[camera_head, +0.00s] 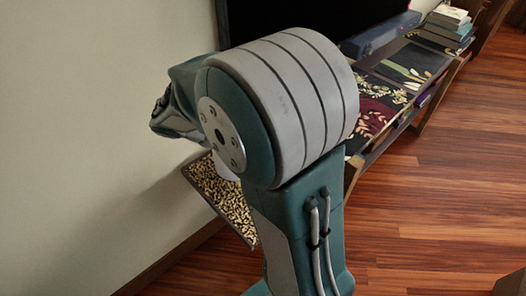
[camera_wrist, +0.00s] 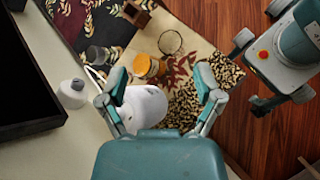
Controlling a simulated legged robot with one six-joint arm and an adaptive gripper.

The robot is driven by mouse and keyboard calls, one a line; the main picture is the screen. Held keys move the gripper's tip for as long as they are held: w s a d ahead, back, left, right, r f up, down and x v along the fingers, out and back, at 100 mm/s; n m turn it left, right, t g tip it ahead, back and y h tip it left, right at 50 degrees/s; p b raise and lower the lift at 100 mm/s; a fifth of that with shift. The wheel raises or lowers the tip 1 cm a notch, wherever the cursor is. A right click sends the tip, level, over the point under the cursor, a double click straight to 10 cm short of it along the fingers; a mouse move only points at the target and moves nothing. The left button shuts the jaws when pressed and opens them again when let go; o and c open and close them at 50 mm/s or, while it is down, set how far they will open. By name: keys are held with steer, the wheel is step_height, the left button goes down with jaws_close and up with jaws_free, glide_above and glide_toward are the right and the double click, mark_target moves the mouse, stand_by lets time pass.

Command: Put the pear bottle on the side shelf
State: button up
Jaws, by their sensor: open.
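My gripper (camera_wrist: 161,80) is open in the wrist view, with its two fingers spread wide. A white rounded object (camera_wrist: 147,103) shows between the fingers, nearer the left one; I cannot tell whether they touch. A smaller white bottle-like object (camera_wrist: 73,93) with a narrower top is left of the gripper, beside the patterned cloth. I cannot tell for sure which of these is the pear bottle.
An orange jar (camera_wrist: 148,67), a round glass-like ring (camera_wrist: 170,42), a dark grey cup (camera_wrist: 97,55) and a brown block (camera_wrist: 134,13) stand on the patterned cloth (camera_wrist: 192,22). A black screen (camera_head: 285,18) is behind. Books (camera_head: 448,22) sit at the far end. Wooden floor (camera_head: 440,190) is clear.

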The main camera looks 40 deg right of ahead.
steer(key=w+d+f+n+h, duration=0.4)
steer(key=w+f+n+h, duration=0.4)
steer(key=w+f, duration=0.25)
steer(key=d, duration=0.3)
steer(key=s+d, duration=0.1)
steer(key=d, duration=0.3)
steer(key=s+d, duration=0.1)
steer(key=d, duration=0.2)
steer(key=shift+d+r, duration=0.3)
steer(key=shift+r, duration=0.05)
jaws_close()
